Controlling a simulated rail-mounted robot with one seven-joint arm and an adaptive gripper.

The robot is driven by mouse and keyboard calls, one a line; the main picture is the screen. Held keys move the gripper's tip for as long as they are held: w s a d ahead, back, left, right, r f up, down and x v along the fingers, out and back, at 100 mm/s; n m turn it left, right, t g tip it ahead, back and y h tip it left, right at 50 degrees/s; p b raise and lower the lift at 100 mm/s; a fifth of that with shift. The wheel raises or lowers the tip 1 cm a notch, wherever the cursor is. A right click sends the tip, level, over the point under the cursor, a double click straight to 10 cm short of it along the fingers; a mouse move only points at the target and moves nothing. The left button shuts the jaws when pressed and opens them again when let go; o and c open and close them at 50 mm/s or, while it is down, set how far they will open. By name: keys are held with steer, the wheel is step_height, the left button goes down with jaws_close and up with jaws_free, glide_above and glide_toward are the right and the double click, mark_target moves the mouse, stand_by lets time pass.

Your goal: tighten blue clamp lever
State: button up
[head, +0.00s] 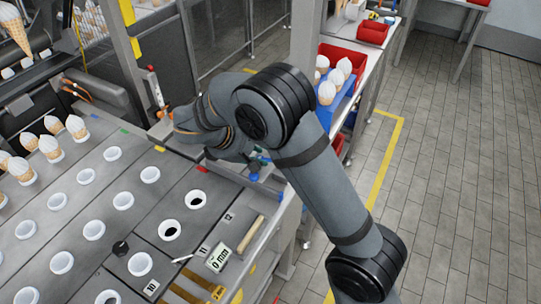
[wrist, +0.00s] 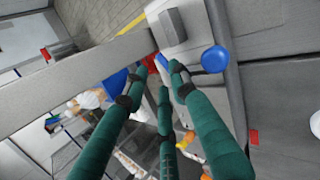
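A round blue knob (wrist: 215,59), which looks like the end of the blue clamp lever, sits beside a grey block (wrist: 172,27) in the wrist view. A small blue part (head: 256,177) shows at the table's right edge in the head view, below my wrist. My gripper (wrist: 160,76) has teal fingers reaching towards the block's lower edge. The fingers are apart with nothing seen between them. The knob is to the right of the fingertips and apart from them. In the head view my arm hides most of the gripper and the lever.
The grey table (head: 135,219) holds several white cups. A red-tipped lever (head: 154,85) stands by my wrist. The tiled floor (head: 450,180) at right is clear.

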steer(key=x, duration=0.5)
steer(key=shift+f+p, duration=0.2)
steer(key=shift+p, duration=0.1)
steer(key=c, duration=0.3)
jaws_close()
